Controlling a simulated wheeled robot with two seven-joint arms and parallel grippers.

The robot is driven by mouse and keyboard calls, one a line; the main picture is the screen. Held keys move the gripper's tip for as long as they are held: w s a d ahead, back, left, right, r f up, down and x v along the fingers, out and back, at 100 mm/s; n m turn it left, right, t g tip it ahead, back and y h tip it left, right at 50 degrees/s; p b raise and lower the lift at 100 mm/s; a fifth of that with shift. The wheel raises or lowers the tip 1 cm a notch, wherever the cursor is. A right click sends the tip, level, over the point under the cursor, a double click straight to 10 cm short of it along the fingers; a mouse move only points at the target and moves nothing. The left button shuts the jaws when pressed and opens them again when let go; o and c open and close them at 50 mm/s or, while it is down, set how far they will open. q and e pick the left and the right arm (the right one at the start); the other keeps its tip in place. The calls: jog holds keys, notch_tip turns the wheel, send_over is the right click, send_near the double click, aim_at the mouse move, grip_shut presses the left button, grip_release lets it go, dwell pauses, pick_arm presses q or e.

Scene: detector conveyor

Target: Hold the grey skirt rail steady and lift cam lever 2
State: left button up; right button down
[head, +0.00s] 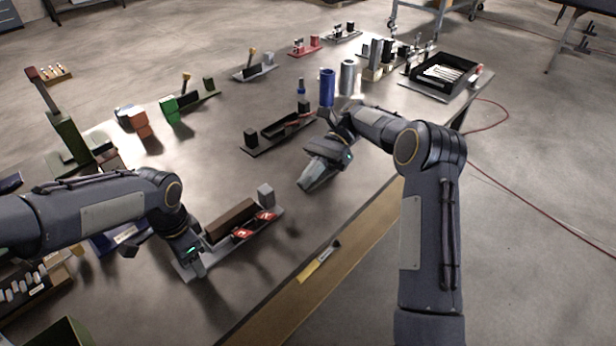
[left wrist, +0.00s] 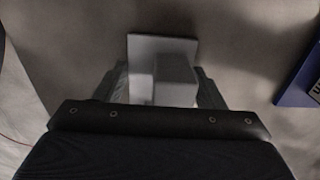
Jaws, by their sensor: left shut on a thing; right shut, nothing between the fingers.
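The grey skirt rail (head: 223,253) lies on the table with a brown bar (head: 230,219) along it and a grey end block (head: 265,195) at its far end. Two red cam levers (head: 266,215) (head: 242,234) sit along its right side; their numbers are too small to read. My left gripper (head: 196,270) is at the rail's near end. The left wrist view shows its fingers shut on a grey block (left wrist: 175,78) standing on a grey plate (left wrist: 160,45). My right gripper (head: 308,184) is shut and empty, above the table beyond the rail's far end.
Blue (head: 327,88) and silver (head: 347,77) cylinders and a black tray (head: 418,74) stand farther back. Bare table surrounds the rail's right side.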

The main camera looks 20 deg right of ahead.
pick_arm(q)
jog(key=o, duration=1.5)
